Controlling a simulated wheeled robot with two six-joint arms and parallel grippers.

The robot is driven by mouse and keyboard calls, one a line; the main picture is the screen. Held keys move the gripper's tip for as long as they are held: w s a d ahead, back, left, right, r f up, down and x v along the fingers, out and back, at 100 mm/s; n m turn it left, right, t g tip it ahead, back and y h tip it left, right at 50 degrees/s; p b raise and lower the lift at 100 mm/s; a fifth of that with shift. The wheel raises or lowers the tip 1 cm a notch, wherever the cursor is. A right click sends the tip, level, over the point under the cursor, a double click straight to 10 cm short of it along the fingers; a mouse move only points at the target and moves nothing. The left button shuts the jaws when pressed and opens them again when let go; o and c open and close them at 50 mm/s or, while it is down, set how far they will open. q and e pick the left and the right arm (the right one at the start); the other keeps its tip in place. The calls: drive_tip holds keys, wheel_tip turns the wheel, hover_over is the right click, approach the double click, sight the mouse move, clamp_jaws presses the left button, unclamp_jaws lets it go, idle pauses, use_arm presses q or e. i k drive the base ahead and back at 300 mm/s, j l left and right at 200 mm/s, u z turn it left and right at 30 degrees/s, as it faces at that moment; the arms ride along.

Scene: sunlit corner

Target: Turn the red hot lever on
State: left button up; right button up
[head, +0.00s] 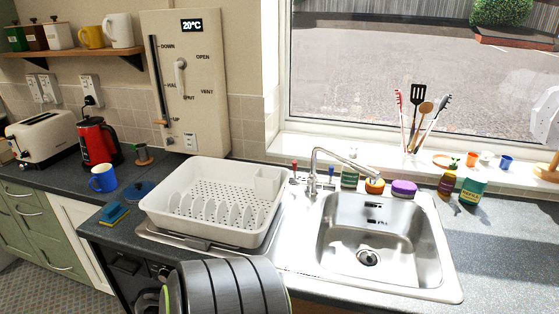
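The metal tap (316,165) stands behind the sink with its spout reaching out to the right over the basin. The small red hot lever (294,168) stands upright just left of the tap, behind the dish rack's right end. A second small lever, the blue one (331,171), stands to the right of the tap's base. The levers are too small to tell their exact turn. No water shows at the spout. Neither of my grippers is in view.
The white dish rack (152,207) sits left of the steel sink (437,270). A soap bottle (349,178), an orange-topped jar (375,188) and a purple item (404,189) stand behind the basin, right of the levers. A ribbed grey rounded object (228,290) fills the bottom foreground.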

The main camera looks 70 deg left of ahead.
sight(295, 181)
drive_tip(key=u, duration=2.15)
